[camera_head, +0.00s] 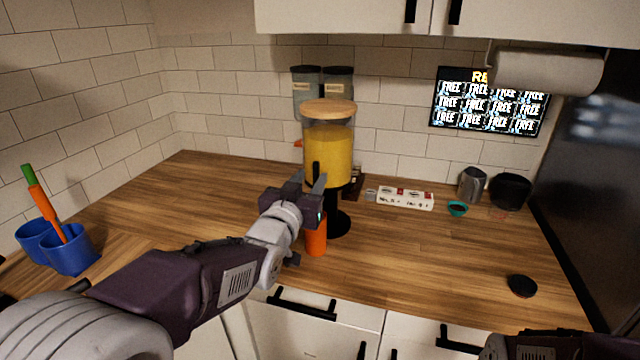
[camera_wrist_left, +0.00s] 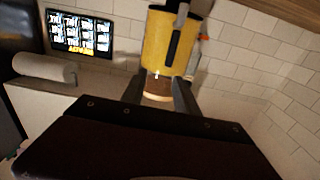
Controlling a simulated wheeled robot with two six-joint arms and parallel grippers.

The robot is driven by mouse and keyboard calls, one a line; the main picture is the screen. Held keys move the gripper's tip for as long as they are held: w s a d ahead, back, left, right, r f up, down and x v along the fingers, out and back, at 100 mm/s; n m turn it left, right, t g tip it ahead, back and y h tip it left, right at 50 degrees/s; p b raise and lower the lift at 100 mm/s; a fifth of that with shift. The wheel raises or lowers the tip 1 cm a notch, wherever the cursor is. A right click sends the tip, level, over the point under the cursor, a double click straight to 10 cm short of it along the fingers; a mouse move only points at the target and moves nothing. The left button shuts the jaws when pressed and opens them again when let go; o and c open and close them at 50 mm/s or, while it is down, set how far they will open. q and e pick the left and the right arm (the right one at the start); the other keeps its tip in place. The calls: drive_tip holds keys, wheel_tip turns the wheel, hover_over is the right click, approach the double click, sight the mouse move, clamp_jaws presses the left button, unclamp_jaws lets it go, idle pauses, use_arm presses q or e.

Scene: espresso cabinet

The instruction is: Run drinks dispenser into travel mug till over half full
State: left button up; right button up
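The drinks dispenser (camera_head: 335,148) stands on the counter, with yellow drink inside, a round wooden lid and a black stand. An orange travel mug (camera_head: 317,239) stands upright in front of the stand, partly hidden by my left gripper; its inside and fill level are hidden. My left gripper (camera_head: 318,184) is at the dispenser's lower front, above the mug. In the left wrist view, which is upside down, its two fingers (camera_wrist_left: 159,92) are apart with nothing between them. The dispenser (camera_wrist_left: 168,45) shows there with a black upright part on its front. My right gripper is not in view.
Blue cups (camera_head: 70,252) stand at the left, one holding an orange and green stick. A power strip (camera_head: 405,199), a metal jug (camera_head: 471,184) and a teal cup (camera_head: 457,209) are at the back right. A black disc (camera_head: 522,286) lies front right. The right-middle counter is clear.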

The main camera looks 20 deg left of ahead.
sight(315, 166)
use_arm(q)
drive_tip(key=w, duration=0.2)
drive_tip(key=w+a, duration=0.1)
drive_tip(key=w, duration=0.1)
drive_tip(key=shift+f+p, duration=0.3)
drive_tip(key=w, duration=0.3)
drive_tip(key=w+p, duration=0.1)
drive_tip(key=w, duration=0.1)
drive_tip(key=shift+w+a+f, duration=0.2)
drive_tip(key=shift+a, duration=0.05)
drive_tip(key=shift+d, duration=0.2)
clamp_jaws()
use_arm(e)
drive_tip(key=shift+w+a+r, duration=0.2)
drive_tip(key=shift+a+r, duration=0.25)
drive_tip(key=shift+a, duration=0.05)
